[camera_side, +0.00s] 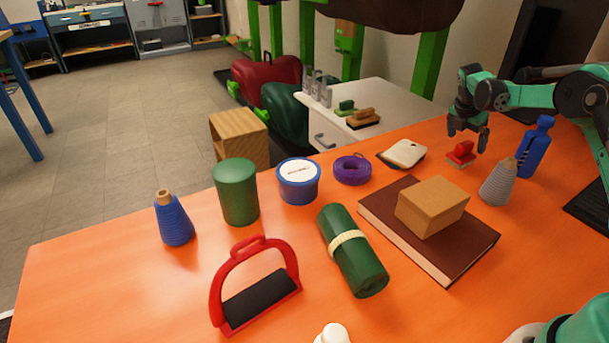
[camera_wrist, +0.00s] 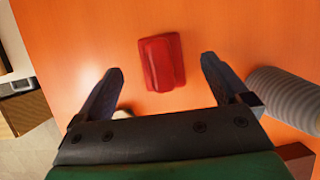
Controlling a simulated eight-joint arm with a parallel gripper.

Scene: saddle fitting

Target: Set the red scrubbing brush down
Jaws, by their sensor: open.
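The red scrubbing brush (camera_side: 461,153) rests on the orange table (camera_side: 300,318) at the right, towards the back edge. Its pale bristles face down onto the table. My gripper (camera_side: 468,138) is just above the brush, with its fingers apart and pointing down. In the wrist view the brush (camera_wrist: 162,62) lies beyond and between the two open fingertips of my gripper (camera_wrist: 162,68), with orange table showing on both sides of it. Neither finger touches it.
A grey thread cone (camera_side: 497,184) and a blue bottle (camera_side: 535,147) stand close to the right of the brush. A white-topped pad (camera_side: 402,153) lies to its left. A brown book (camera_side: 450,250) with a tan block (camera_side: 432,206) on it lies nearer the camera.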

